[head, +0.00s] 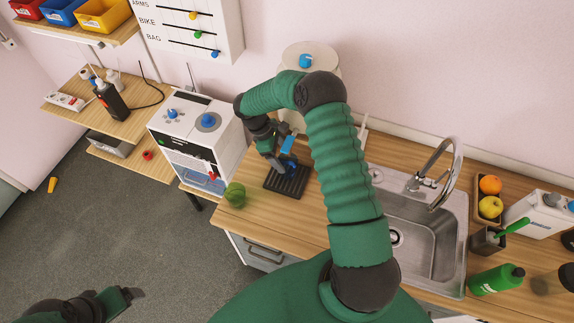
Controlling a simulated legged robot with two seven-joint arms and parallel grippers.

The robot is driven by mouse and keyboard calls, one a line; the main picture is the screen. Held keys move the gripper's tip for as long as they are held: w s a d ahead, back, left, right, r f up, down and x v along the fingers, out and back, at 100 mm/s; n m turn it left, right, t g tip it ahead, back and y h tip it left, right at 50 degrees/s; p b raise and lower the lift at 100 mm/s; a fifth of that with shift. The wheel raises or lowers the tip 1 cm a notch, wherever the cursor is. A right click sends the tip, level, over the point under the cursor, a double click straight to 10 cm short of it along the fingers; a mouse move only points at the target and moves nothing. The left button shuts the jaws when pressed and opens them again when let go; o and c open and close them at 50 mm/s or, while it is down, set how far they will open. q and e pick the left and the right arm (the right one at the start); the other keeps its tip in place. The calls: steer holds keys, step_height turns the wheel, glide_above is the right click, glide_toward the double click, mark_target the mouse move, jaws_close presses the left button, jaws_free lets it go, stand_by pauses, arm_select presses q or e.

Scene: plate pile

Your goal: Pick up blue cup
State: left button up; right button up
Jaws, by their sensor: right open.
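My right arm arches over the counter, and its gripper (279,158) points down above a black ribbed tray (290,187). The right gripper is open. A small blue shape (288,144) shows right at its fingers; it may be the blue cup, but it is mostly hidden and I cannot tell whether it touches the fingers. My left gripper (124,299) is low at the bottom left, over the floor and away from the counter; its jaws are too dark to read.
A white appliance with blue knobs (188,117) stands left of the tray. A green round item (235,194) lies at the counter's front edge. A white machine (322,58) stands behind my arm. The sink (431,250), a fruit box (487,211) and a green bottle (495,280) are right.

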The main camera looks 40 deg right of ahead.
mark_target(287, 164)
steer(key=p+x, duration=0.1)
steer(key=x, duration=0.1)
steer(key=p+x, duration=0.1)
steer(key=x, duration=0.1)
steer(key=shift+s, duration=0.3)
steer(key=shift+d+f, duration=0.1)
steer(key=shift+f, duration=0.2)
steer(key=c, duration=1.2)
